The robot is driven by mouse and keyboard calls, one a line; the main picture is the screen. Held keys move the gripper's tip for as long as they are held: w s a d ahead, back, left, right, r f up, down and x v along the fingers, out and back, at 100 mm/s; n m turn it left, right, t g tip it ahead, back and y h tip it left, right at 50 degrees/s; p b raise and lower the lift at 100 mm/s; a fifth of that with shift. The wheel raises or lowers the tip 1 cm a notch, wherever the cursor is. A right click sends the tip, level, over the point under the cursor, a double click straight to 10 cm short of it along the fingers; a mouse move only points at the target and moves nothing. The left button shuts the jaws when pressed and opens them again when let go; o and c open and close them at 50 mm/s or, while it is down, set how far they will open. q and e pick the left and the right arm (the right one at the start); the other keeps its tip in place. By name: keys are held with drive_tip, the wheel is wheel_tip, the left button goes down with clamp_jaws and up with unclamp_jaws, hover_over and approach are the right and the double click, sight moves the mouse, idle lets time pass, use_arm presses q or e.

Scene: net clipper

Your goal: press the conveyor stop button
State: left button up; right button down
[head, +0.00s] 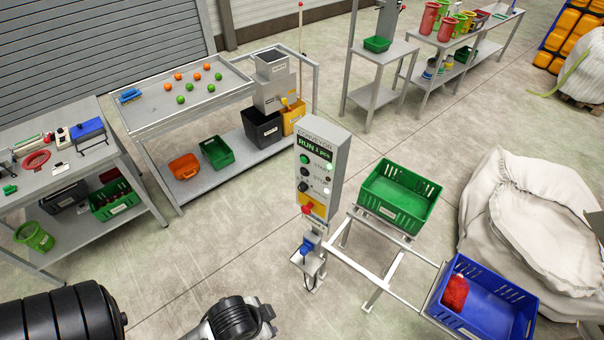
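The grey conveyor control box (321,165) stands on a post near the middle of the head view. Its display (313,151) reads RUN and 1 pcs. Its front has a green button (305,158), dark knobs below it, and a red button (308,209) on a yellow plate at the bottom. A grey and black part of my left arm (235,318) shows at the bottom edge, left of the box and apart from it. I cannot make out whether its fingers are open or shut. My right gripper is not in view.
A green crate (375,213) sits on the metal frame (393,267) right of the box. A blue crate (508,303) at the frame's lower end holds a red net bag (455,293). A blue-handled device (307,248) is below the box. A white sack (520,210) stands right.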

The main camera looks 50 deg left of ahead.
use_arm(q)
drive_tip(key=c, duration=0.7)
drive_tip(key=shift+d, duration=0.1)
clamp_jaws()
drive_tip(key=shift+d, duration=0.1)
